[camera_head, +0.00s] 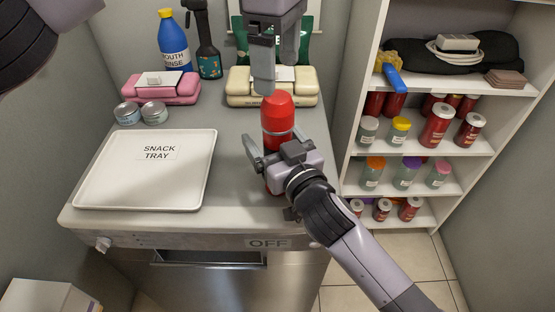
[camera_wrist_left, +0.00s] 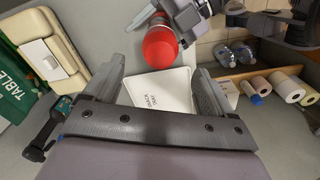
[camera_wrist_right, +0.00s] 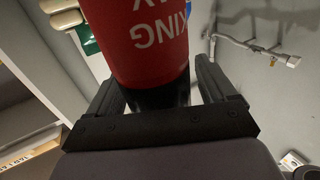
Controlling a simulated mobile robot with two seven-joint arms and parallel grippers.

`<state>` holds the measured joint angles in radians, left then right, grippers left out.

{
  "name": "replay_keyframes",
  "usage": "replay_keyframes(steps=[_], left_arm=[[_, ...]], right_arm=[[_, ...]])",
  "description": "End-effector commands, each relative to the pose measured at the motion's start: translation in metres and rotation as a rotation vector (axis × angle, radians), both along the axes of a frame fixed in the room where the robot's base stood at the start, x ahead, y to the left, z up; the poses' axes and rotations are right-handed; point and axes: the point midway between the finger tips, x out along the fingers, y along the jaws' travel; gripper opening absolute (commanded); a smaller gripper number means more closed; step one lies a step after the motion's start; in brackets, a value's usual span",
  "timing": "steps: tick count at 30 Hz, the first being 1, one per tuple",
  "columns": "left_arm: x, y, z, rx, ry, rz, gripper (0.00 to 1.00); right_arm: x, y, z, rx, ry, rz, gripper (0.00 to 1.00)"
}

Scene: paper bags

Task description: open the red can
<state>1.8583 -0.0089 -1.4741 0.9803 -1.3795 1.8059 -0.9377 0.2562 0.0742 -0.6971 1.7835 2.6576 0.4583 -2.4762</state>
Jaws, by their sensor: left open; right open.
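The red can (camera_head: 278,112) stands upright on the grey counter; its rounded red top also shows in the left wrist view (camera_wrist_left: 160,47). My right gripper (camera_head: 268,150) is low at the can, its fingers open on either side of the body. In the right wrist view the can's lettered red side (camera_wrist_right: 150,40) lies between the finger pair (camera_wrist_right: 165,90). My left gripper (camera_head: 276,78) points down above and just behind the can's top, open and empty. In the left wrist view the top lies beyond its fingers (camera_wrist_left: 163,85). Contact between right fingers and can is unclear.
A white snack tray (camera_head: 145,190) lies left of the can. Behind are a cream wipes pack (camera_head: 243,88), a pink pack (camera_head: 180,92), a blue bottle (camera_head: 174,45) and two small tins (camera_head: 153,113). A stocked shelf (camera_head: 470,152) stands at right.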

Motion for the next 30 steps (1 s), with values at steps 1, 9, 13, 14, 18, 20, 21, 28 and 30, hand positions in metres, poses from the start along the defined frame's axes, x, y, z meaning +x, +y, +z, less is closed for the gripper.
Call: replay_keyframes(steps=[1,9,13,14,18,20,21,28,30], left_arm=[[0.0,0.0,0.0,0.0,0.0,0.0,0.85],[0.0,0.0,0.0,-0.001,0.0,0.0,0.85],[0.0,0.0,0.0,-0.001,0.0,0.0,0.85],[0.0,0.0,0.0,-0.001,0.0,0.0,0.85],[0.0,0.0,0.0,-0.001,0.0,0.0,0.94],[0.0,0.0,0.0,0.0,-0.001,-0.005,0.94],[0.0,0.0,0.0,-0.001,-0.003,-0.017,0.94],[-0.008,0.003,0.004,-0.001,-0.058,-0.284,0.94],[-0.012,0.004,0.006,0.003,-0.091,-0.428,0.94]], right_arm=[[0.001,0.0,0.0,0.0,0.0,0.0,0.84],[0.0,0.0,0.0,-0.001,0.0,0.0,0.55],[0.0,0.0,0.0,-0.001,0.0,0.0,0.12],[0.0,0.0,0.0,-0.001,0.0,0.0,0.04],[0.0,0.0,0.0,-0.001,0.0,0.0,0.04],[0.0,0.0,-0.001,-0.001,0.0,0.0,0.04],[0.0,0.0,-0.001,-0.001,0.0,0.0,0.04],[0.0,0.0,-0.001,-0.001,0.0,0.0,0.04],[0.0,0.0,-0.001,-0.001,0.0,0.0,0.04]])
